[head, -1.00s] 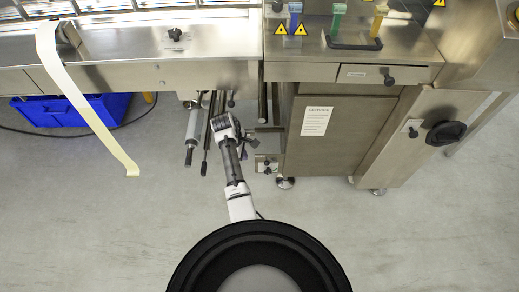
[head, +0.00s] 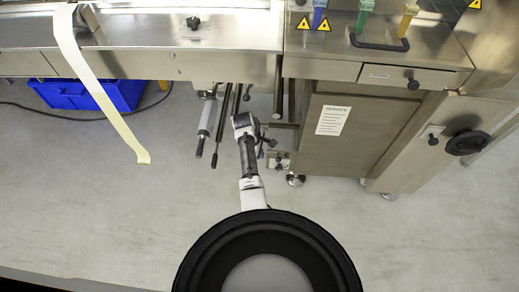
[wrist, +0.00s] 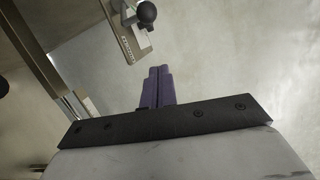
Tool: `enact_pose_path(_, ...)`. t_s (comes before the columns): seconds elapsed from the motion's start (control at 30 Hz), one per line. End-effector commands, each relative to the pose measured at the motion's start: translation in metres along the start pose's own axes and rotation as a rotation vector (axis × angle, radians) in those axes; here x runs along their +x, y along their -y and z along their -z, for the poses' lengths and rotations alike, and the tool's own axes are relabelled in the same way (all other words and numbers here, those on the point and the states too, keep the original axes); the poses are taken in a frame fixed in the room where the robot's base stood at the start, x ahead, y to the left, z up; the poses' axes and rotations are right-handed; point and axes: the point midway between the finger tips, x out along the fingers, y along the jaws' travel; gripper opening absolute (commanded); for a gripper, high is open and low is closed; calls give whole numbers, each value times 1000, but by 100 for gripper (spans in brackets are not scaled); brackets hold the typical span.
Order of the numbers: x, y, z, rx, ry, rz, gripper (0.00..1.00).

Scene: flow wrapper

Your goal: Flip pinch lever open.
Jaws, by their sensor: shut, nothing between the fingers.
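A black ball knob (wrist: 147,13), which looks like the pinch lever's end, shows at the top of the wrist view. It is by a small metal plate (wrist: 131,38) with lettering. In the head view the small plate (head: 281,162) shows low beside the cabinet; the lever's position is too small to tell there. My gripper's purple fingers (wrist: 157,86) are together and empty, pointing toward the plate and knob, with a gap in the picture. In the head view my gripper (head: 262,152) is partly hidden by my wrist, just left of the plate.
The steel cabinet (head: 333,170) stands to the right. Rollers and rods (head: 207,125) jut out left of my arm. A pale film strip (head: 95,85) hangs down, near a blue crate (head: 88,96). The floor in front is clear.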

Motion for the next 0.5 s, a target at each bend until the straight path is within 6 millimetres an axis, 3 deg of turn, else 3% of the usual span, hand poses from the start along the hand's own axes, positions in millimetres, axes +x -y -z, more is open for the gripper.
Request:
enact_pose_path(0.2,49,0,0,1,1,1,0)
enact_pose_path(0.5,34,0,-35,2,0,-1,0)
